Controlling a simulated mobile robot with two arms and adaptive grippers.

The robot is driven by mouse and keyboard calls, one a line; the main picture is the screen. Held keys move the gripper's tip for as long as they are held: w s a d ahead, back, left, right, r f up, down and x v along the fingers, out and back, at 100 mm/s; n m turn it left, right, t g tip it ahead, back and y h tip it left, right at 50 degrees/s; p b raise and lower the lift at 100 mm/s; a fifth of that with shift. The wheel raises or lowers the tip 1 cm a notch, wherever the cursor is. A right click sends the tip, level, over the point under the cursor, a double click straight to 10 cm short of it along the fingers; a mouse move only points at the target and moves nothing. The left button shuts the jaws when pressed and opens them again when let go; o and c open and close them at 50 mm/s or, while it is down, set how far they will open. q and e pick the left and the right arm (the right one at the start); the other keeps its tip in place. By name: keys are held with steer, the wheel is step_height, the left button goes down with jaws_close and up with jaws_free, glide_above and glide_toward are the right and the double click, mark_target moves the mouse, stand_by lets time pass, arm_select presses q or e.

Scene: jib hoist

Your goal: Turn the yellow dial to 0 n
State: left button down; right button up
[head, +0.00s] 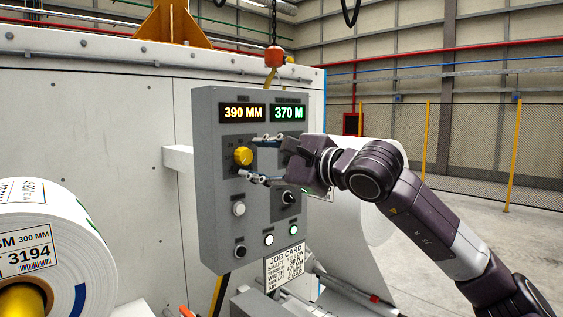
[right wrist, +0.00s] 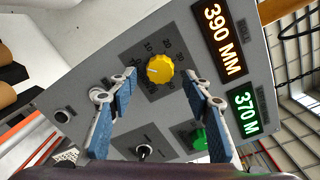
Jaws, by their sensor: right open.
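The yellow dial (head: 243,156) is on the grey control panel (head: 212,215), below the orange 390 MM display (head: 242,113). In the right wrist view the open fingers (right wrist: 160,85) stand on either side of the dial, with a gap to each. Whether the fingertips reach the dial's depth is unclear. My left gripper is not in view.
A green 370 M display (head: 288,113) and a green knob (right wrist: 200,139) share the panel, with a black selector (head: 288,198) and several buttons below. A large labelled roll (head: 50,235) stands at left. A hoist hook (head: 274,57) hangs behind the panel.

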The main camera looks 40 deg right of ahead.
steer(key=s+d, duration=0.1)
steer(key=s, duration=0.9)
steer(key=shift+s+r, duration=0.25)
stand_by(0.5)
